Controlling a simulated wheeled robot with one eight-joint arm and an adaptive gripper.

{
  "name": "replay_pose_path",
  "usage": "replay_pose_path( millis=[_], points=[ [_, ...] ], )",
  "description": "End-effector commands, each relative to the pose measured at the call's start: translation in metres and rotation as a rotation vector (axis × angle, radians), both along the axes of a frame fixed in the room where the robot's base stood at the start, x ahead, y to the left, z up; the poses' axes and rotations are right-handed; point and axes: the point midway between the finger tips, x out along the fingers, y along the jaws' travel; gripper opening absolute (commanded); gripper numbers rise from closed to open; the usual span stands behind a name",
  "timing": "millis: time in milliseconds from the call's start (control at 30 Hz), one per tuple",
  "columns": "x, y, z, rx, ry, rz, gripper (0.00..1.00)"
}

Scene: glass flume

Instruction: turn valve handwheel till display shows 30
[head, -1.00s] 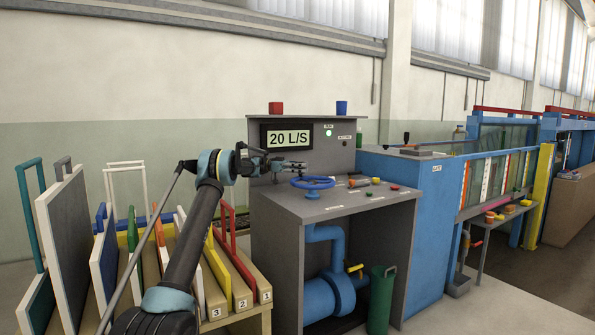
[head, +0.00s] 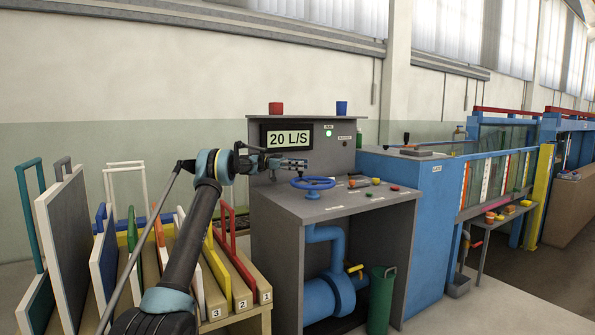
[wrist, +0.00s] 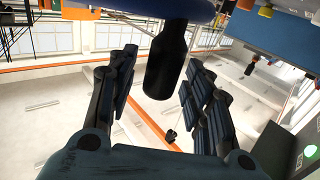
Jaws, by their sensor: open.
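The blue valve handwheel (head: 313,183) sits on the grey console top below the display (head: 287,139), which reads 20 L/S. My gripper (head: 296,164) is just above the handwheel, in front of the panel under the display. In the wrist view, my gripper (wrist: 160,60) is open, with its two dark fingers spread. A black cylindrical knob (wrist: 166,65) shows between the fingers with visible gaps on both sides. It adjoins a curved blue surface (wrist: 150,10) at the top edge, which looks like the handwheel. I cannot tell how deep the knob lies between the fingers.
Red and yellow buttons (head: 375,181) are on the console top right of the handwheel. A red cup (head: 275,108) and a blue cup (head: 341,107) stand on the console's upper ledge. A rack of coloured-handled panels (head: 243,270) stands at left. A green bin (head: 380,300) is below right.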

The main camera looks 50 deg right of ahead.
Motion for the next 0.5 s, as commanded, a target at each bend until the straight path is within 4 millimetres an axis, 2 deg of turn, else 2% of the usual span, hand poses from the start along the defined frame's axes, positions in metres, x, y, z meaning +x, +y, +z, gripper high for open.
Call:
replay_pose_path(
  millis=[300,500],
  points=[
    [0.003,0.001,0.056,0.0,0.001,0.002,0.46],
    [0.004,0.002,0.078,0.0,0.001,0.004,0.46]
  ],
)
